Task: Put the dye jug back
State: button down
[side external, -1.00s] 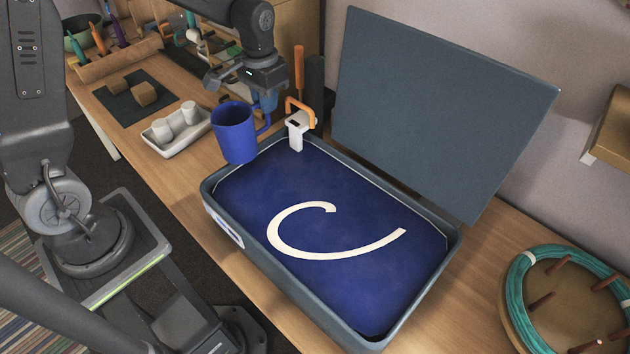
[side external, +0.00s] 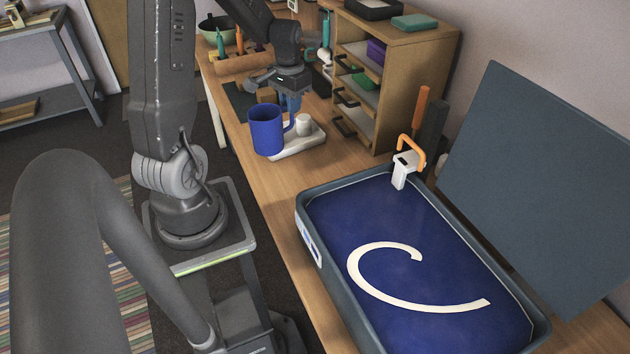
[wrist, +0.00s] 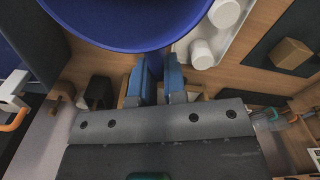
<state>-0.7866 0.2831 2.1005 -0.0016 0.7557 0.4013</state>
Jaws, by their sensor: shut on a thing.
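The dye jug (side external: 267,132) is a blue, upright, open-topped cup with a side handle. My gripper (side external: 291,108) is shut on its handle, at the jug's right side. In the wrist view the jug (wrist: 125,25) fills the top, and the blue fingers (wrist: 158,85) close around the handle. The jug is by the left end of a white tray (side external: 312,137); I cannot tell whether its base touches anything. The dye tub (side external: 322,262) holds dark blue dye with a white curved strip on it and stands to the right.
A white pot (side external: 303,125) stands in the white tray; the wrist view shows a second. A wooden drawer unit (side external: 385,85) stands behind. A clamp with an orange handle (side external: 411,150) sits on the tub's rim. The tub's lid (side external: 545,185) leans behind. Bare bench lies between tray and tub.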

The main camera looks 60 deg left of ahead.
jog(key=shift+w+d+f, duration=1.1)
jog(key=shift+w+f, duration=0.4)
jog(key=shift+f, duration=0.35)
jog(key=shift+w+d+f, duration=1.15)
jog(key=shift+w+f, duration=0.3)
jog(key=shift+f, duration=0.35)
jog(key=shift+w+d+f, duration=1.1)
jog(key=shift+w+f, duration=0.4)
jog(key=shift+f, duration=0.35)
jog(key=c, duration=1.2)
grip_release()
jog(key=shift+f, duration=0.1)
